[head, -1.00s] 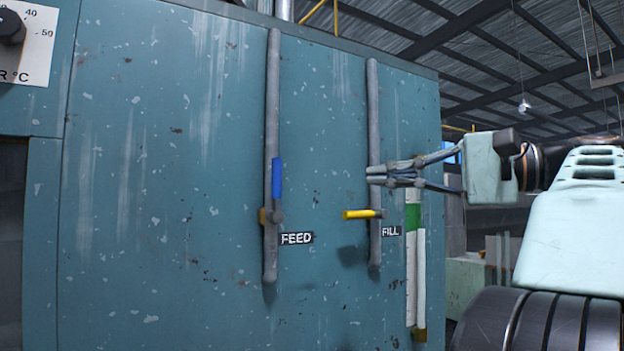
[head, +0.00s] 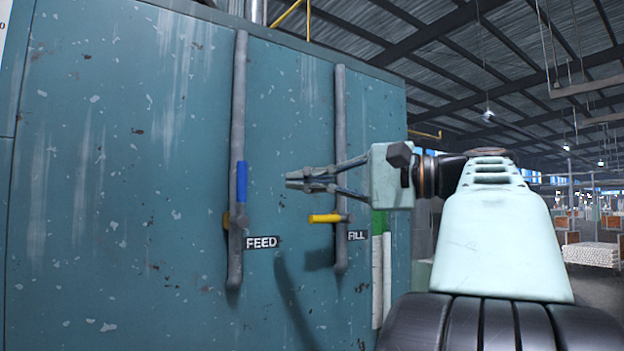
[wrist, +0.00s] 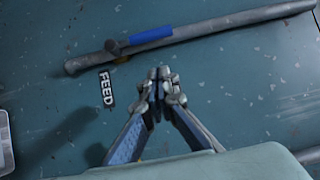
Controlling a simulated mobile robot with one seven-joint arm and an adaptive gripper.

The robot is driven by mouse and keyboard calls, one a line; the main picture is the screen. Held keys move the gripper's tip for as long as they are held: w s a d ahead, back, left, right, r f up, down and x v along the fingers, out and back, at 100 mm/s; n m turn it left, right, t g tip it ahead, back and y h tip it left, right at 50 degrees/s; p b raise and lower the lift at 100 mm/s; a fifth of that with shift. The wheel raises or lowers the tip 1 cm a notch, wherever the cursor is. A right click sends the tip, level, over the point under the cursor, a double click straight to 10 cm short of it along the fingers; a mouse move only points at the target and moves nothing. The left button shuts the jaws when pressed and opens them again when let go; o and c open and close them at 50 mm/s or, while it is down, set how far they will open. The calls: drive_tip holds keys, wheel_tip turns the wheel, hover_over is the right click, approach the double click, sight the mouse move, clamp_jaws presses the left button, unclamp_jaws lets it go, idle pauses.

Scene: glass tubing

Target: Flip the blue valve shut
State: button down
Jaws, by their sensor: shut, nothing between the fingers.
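The blue valve handle (head: 242,182) points straight up along the left grey pipe (head: 238,90), above its brass-coloured body and the FEED label (head: 262,242). My gripper (head: 290,180) is shut and empty, pointing left, at about the handle's height in the head view and to its right. In the wrist view the blue handle (wrist: 151,36) lies along the pipe beyond my fingertips (wrist: 160,75), with a gap in the picture between them. No contact shows.
A second grey pipe (head: 340,110) with a yellow handle (head: 326,218) turned sideways and a FILL label (head: 357,235) stands to the right, near my gripper's fingers. The teal panel (head: 120,200) left of the blue handle is bare.

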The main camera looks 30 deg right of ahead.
sight(240, 192)
drive_tip(key=a, duration=0.1)
drive_tip(key=w+a, duration=0.1)
drive_tip(key=a, duration=0.1)
drive_tip(key=w+a, duration=0.1)
drive_tip(key=a, duration=0.1)
drive_tip(key=shift+w, duration=0.2)
drive_tip(key=shift+w+a+r+p, duration=0.1)
drive_tip(key=shift+a+p, duration=0.1)
drive_tip(key=shift+p, duration=0.15)
drive_tip(key=shift+a+n, duration=0.1)
drive_tip(key=shift+n, duration=0.2)
